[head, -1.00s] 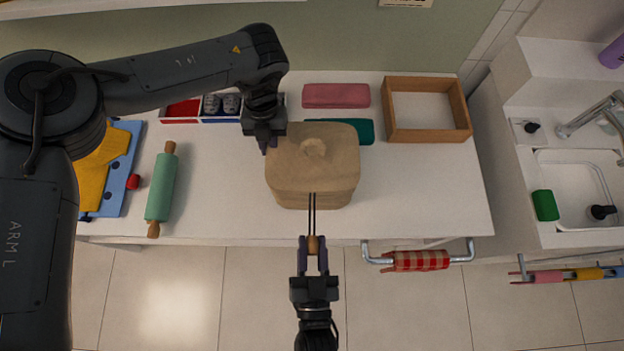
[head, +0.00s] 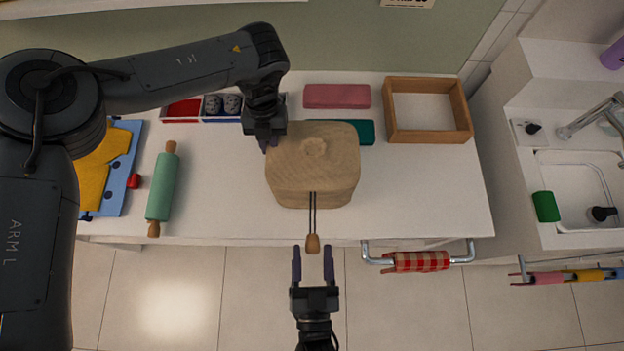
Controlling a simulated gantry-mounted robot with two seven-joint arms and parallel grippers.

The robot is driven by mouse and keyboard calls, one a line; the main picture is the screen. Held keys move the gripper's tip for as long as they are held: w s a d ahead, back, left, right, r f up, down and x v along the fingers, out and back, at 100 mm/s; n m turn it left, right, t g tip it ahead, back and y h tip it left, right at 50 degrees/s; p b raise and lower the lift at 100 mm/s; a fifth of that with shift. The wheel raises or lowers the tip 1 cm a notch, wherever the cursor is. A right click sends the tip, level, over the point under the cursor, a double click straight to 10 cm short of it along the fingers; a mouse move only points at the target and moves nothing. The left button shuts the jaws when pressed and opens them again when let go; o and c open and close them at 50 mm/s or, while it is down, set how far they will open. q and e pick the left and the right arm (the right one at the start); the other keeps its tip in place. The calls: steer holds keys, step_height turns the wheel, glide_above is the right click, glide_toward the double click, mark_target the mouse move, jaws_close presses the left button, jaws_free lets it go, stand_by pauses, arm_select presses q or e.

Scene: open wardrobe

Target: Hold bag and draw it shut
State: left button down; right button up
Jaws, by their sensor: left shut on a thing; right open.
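The tan bag (head: 312,170) stands on the white worktop with its top gathered to a small puckered centre. Two dark cords (head: 312,205) run from its front side to a wooden toggle (head: 313,243), which hangs over the worktop's front edge. My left gripper (head: 268,145) is at the bag's back left corner, shut on the bag's edge; its fingertips are partly hidden. My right gripper (head: 313,252) is open in front of the worktop. Its two fingers are spread either side of and just below the toggle, not closed on it.
A green rolling pin (head: 162,187) and a blue board with a yellow shape (head: 119,175) lie left. Behind are a pink block (head: 336,96), a teal block (head: 367,131) and a wooden frame tray (head: 390,125). A rail with a checked cloth (head: 418,261) is front right.

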steer(key=s, duration=1)
steer(key=shift+d, duration=0.2)
steer(key=shift+s, duration=0.1)
stand_by(0.7)
arm_select(q)
steer(key=c, duration=0.6)
jaws_free()
steer(key=shift+o, duration=0.2)
steer(key=shift+p+v, duration=3.15)
steer(key=shift+v, duration=1.3)
arm_select(e)
step_height(320, 180, up, 6)
steer(key=shift+r, duration=0.15)
arm_select(q)
steer(key=shift+s, duration=0.15)
